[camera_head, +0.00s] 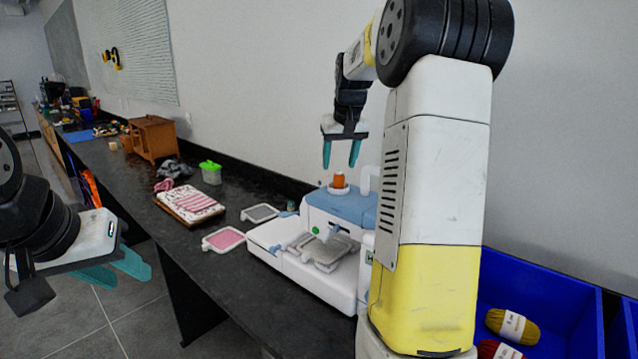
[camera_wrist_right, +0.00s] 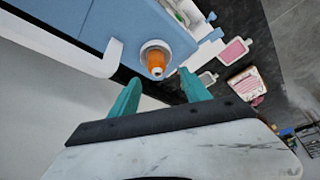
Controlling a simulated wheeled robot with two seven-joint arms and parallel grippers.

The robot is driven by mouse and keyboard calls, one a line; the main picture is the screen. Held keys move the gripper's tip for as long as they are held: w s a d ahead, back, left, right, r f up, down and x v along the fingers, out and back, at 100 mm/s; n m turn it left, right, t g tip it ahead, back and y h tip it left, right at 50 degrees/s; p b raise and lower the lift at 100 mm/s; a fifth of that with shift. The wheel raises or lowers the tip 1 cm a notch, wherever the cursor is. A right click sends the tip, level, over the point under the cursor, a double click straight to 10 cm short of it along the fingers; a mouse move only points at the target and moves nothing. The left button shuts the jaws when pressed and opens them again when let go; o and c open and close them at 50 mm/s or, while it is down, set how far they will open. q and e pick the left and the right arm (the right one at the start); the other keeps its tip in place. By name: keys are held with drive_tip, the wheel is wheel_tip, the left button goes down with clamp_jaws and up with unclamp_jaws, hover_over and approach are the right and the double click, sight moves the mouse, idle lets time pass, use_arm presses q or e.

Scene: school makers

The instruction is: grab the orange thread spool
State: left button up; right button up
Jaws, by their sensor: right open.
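The orange thread spool (camera_head: 339,180) stands on top of the white and blue sewing machine (camera_head: 345,207), on a small white holder. In the right wrist view the orange spool (camera_wrist_right: 156,61) shows beyond the fingertips, roughly ahead of the gap between them. My right gripper (camera_head: 341,163) is open and empty, with its teal fingers pointing down just above the spool. It also shows open in the right wrist view (camera_wrist_right: 163,86). My left gripper (camera_head: 130,270) is at the left, over the floor beside the table, away from the spool; its teal fingers appear a little apart and nothing shows between them.
The dark table (camera_head: 225,275) also bears a pink hoop frame (camera_head: 223,239), a grey hoop frame (camera_head: 260,212), folded patterned cloth (camera_head: 192,202) and a green-lidded container (camera_head: 210,173). The sewing machine's white handle (camera_head: 364,180) rises close to the spool. Blue bins (camera_head: 555,290) with yarn are at the right.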

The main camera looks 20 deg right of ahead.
sight(339, 171)
drive_tip(key=x, duration=0.4)
drive_tip(key=shift+d+f, duration=0.25)
drive_tip(key=shift+f, duration=0.1)
clamp_jaws()
